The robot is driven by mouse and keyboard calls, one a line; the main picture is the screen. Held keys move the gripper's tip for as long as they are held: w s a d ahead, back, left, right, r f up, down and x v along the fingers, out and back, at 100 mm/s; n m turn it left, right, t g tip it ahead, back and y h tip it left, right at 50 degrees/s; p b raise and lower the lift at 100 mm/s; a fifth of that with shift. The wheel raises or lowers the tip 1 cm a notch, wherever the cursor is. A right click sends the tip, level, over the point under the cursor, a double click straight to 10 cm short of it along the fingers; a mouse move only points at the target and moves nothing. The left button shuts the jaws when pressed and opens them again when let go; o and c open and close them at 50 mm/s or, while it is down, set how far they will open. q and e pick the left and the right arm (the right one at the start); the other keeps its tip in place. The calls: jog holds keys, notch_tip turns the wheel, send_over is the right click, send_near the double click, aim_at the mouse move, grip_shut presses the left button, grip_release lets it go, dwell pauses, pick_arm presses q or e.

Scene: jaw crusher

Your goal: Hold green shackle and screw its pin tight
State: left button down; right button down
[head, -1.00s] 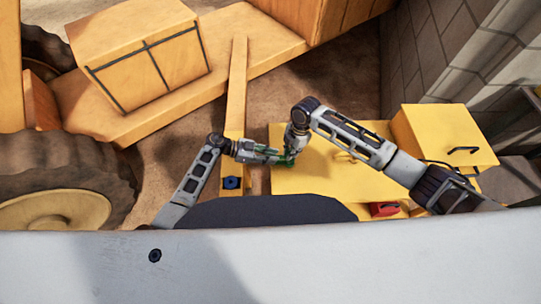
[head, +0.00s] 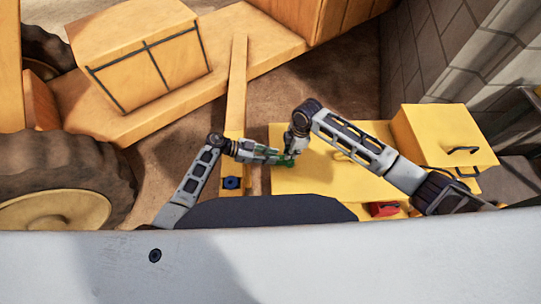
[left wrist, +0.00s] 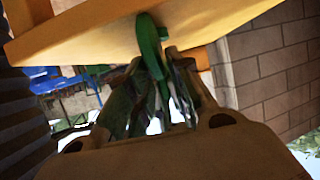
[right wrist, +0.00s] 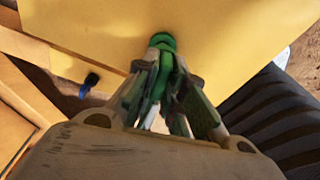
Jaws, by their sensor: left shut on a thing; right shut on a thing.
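The green shackle (head: 287,162) is between my two grippers, in front of the yellow surface in the head view. My left gripper (head: 276,157) comes in from the left and is shut on the shackle. The shackle's curved green body (left wrist: 151,48) rises between the fingers in the left wrist view. My right gripper (head: 292,154) reaches down from above and is shut on a green part that looks like the pin. A rounded green end (right wrist: 162,40) shows beyond its fingers in the right wrist view. The fingers hide the thread and how deep the pin sits.
A yellow flat surface (head: 310,182) lies under the grippers, with a raised yellow box (head: 440,130) at its right. A red object (head: 384,209) is near its front edge. A large tyre (head: 65,180) and orange machinery stand at the left.

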jog(key=shift+f+m, duration=0.1)
jog(key=shift+m, duration=0.5)
jog(key=shift+s+m+t, duration=0.1)
jog(key=shift+m+t, duration=0.2)
jog(key=shift+m, duration=1.2)
jog(key=shift+f+m, duration=0.1)
jog(key=shift+m, duration=0.7)
jog(key=shift+s+m, duration=0.1)
jog(key=shift+m, duration=0.2)
jog(key=shift+m, duration=0.6)
jog(key=shift+d+f+m+t+h, duration=0.1)
jog(key=shift+m+t+h, duration=0.3)
jog(key=shift+m, duration=1.2)
